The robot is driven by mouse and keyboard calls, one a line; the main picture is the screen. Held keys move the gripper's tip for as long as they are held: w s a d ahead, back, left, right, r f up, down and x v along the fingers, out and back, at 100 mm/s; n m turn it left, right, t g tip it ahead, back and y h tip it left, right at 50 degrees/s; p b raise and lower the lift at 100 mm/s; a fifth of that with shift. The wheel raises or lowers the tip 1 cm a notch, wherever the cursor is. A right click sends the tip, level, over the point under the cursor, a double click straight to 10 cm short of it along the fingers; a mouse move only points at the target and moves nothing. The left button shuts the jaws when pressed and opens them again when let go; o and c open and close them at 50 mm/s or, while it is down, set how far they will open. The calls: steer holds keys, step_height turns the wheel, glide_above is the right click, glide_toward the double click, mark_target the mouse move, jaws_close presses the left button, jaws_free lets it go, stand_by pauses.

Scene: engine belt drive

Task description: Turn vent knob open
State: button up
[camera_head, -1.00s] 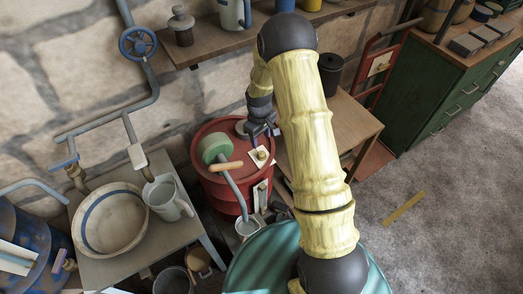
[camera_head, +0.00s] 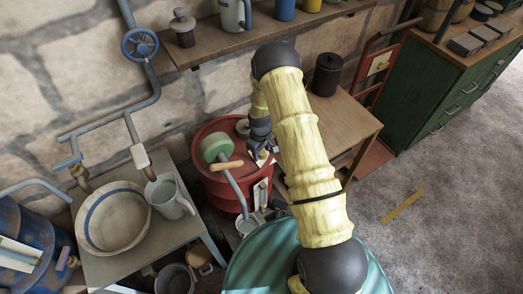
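The red drum (camera_head: 222,188) stands near the middle, below the wall shelf. On its top is a green-faced round part with a wooden-handled crank (camera_head: 226,166). A small pale plate (camera_head: 263,157) lies at the right of the drum top; the vent knob appears to be there, but it is mostly hidden behind my gripper. My gripper (camera_head: 262,150) points down right over this plate. I cannot tell whether its fingers touch the knob, nor how wide they are apart.
A teal drum (camera_head: 262,262) stands in front of the red one. A wooden table (camera_head: 345,122) with a black canister (camera_head: 327,75) is to the right. A grey table (camera_head: 190,244) with a bowl (camera_head: 113,218) and jug (camera_head: 169,196) is at left. The right floor is mostly clear.

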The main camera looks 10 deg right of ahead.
steer(key=c, duration=0.9)
steer(key=shift+m, duration=0.3)
steer(key=m+b, duration=0.2)
steer(key=m, duration=0.1)
steer(key=shift+w+f, duration=0.1)
steer(key=m+b, duration=0.2)
steer(key=m, duration=0.3)
steer(key=shift+m, duration=0.3)
steer(key=m, duration=0.4)
steer(key=shift+m+b, duration=0.3)
steer(key=shift+b, duration=0.1)
steer(key=m, duration=0.4)
steer(key=shift+g, duration=0.3)
steer(key=shift+r, duration=0.2)
